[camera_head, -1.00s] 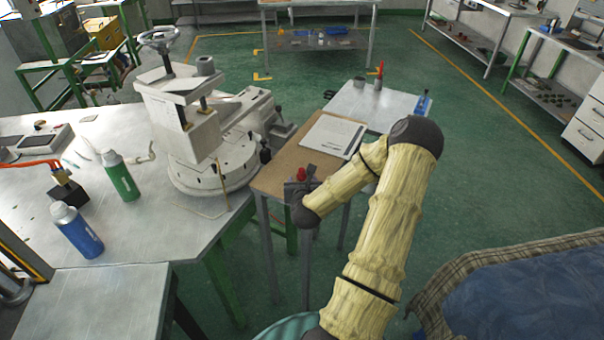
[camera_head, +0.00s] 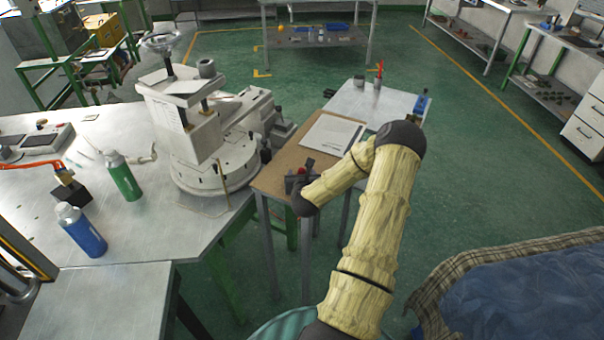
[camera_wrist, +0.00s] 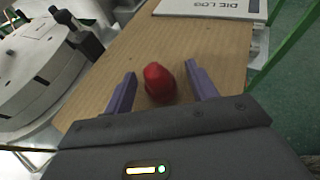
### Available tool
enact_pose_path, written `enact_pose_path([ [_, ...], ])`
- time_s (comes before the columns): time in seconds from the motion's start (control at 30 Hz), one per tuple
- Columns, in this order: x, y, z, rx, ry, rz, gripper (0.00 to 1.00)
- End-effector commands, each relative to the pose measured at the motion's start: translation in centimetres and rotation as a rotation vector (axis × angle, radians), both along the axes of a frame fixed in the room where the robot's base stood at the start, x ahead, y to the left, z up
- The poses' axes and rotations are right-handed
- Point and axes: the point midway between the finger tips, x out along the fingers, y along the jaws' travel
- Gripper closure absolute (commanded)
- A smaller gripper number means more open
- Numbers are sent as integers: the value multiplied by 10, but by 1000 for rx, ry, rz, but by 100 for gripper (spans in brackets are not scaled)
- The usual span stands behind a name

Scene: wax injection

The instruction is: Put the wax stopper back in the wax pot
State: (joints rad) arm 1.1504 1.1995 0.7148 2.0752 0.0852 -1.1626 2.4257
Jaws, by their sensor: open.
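A red, rounded object, which looks like the wax stopper (camera_wrist: 158,82), is on the brown wooden tabletop (camera_wrist: 120,75). In the wrist view it lies between the two purple fingers of my gripper (camera_wrist: 160,72), with gaps on both sides. The fingers are open and not touching it. In the head view my gripper (camera_head: 302,184) is low over the near part of the wooden table, and only a little red shows there. The white round body of the machine (camera_head: 214,170) stands left of it; I cannot tell whether this is the wax pot.
A booklet marked "DIE LOG" (camera_head: 330,134) lies farther back on the wooden table. A dark bottle-like part (camera_wrist: 88,42) stands by the white round machine. Green (camera_head: 124,180) and blue (camera_head: 80,230) bottles are on the metal table at left. A small grey table (camera_head: 385,103) adjoins behind.

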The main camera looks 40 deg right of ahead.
Motion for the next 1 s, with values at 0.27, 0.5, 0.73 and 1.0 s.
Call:
enact_pose_path([
  [0.27, 0, 0, 0, 0, 0, 0, 43],
  [0.5, -1, 0, 0, 0, 0, 0, 59],
  [0.73, -1, 0, 0, 0, 0, 0, 91],
  [1.0, 0, 0, 3, -1, -1, 0, 91],
])
